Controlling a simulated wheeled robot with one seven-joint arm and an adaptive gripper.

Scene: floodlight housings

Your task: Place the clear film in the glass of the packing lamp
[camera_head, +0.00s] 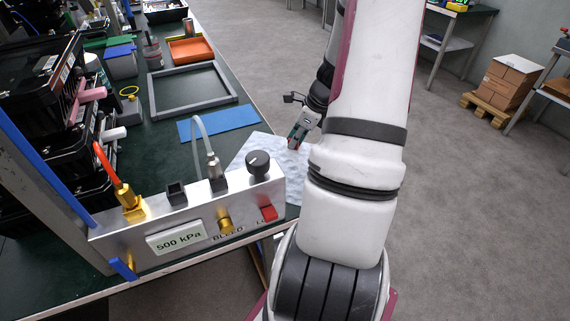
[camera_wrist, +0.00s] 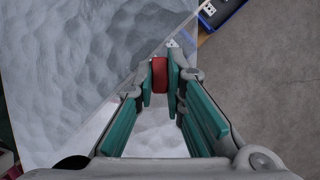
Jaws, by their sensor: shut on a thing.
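My gripper (camera_head: 297,140) is over the pale, wavy sheet at the table's right edge. In the wrist view my gripper (camera_wrist: 160,80) has its green-padded fingers closed on a small red piece (camera_wrist: 159,73). A pale, wavy sheet (camera_wrist: 60,70), perhaps the clear film, fills the left of that view, and its straight edge runs close to the fingers. In the head view the pale sheet (camera_head: 262,146) lies partly hidden behind the metal panel and my arm. I cannot tell whether the red piece is joined to a film. I cannot make out which thing is the packing lamp.
A metal panel (camera_head: 130,240) with knobs, a hose and a 500 kPa display stands in front. Black housings (camera_head: 40,85) are stacked at the left. A grey frame (camera_head: 150,90), a blue strip (camera_head: 232,119) and an orange tray (camera_head: 190,50) lie on the green table. Floor is open at right.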

